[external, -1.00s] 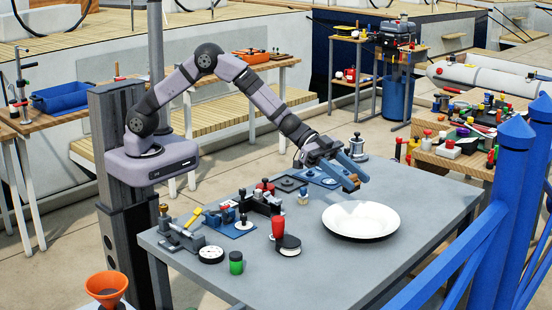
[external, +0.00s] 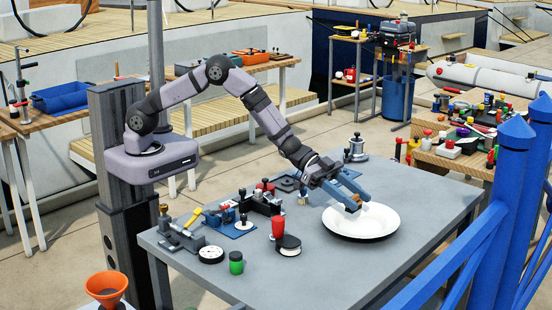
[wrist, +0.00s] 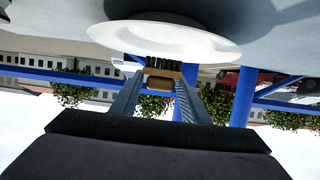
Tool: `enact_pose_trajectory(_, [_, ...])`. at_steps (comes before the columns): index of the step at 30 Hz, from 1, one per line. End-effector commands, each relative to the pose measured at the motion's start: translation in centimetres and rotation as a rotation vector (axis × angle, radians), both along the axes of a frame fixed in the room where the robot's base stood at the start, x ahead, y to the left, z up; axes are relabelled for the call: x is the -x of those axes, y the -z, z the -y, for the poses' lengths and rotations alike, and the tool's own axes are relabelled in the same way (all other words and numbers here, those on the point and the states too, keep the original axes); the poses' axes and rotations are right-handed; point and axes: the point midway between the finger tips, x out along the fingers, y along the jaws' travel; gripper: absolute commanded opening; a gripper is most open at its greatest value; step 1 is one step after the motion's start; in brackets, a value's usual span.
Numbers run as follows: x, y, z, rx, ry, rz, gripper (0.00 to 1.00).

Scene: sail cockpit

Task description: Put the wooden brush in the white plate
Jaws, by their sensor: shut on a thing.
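The white plate (external: 376,231) lies on the grey table at its right part and looks empty. My gripper (external: 356,205) is over the plate's left side, tilted down toward it. It is shut on the wooden brush (external: 352,205), of which only a small brown part shows between the fingertips. In the wrist view the brush (wrist: 160,83) sits crosswise between the fingertips, with dark bristles on one edge. The plate (wrist: 165,38) shows just beyond it there. I cannot tell whether the brush touches the plate.
Left of the plate stand a red-topped item (external: 279,225), a black-and-white round item (external: 288,246), a green jar (external: 236,262) and a gauge (external: 211,254). A metal weight-like item (external: 356,149) stands at the back edge. The table's front right is clear.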

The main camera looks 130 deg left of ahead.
Motion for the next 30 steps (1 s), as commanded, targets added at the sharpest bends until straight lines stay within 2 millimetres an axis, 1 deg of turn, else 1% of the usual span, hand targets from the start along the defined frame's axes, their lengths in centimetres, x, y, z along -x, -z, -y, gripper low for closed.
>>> enact_pose_trajectory(4, [0.0, 0.9, 0.0, 0.002, 0.000, -0.001, 0.19])
enact_pose_trajectory(9, [0.0, 3.0, 0.0, 0.002, 0.000, -0.002, 0.19])
enact_pose_trajectory(12, [0.0, 3.8, 0.0, 0.002, -0.001, 0.000, 0.19])
enact_pose_trajectory(26, [0.0, 4.5, 0.0, 0.001, 0.000, 0.001, 0.19])
enact_pose_trajectory(27, [0.0, 4.5, 0.0, 0.001, 0.000, 0.000, 0.46])
enact_pose_trajectory(29, [0.0, 4.4, 0.0, 0.001, 0.000, 0.000, 0.60])
enact_pose_trajectory(30, [0.0, 4.4, 0.0, 0.001, 0.000, 0.000, 0.60])
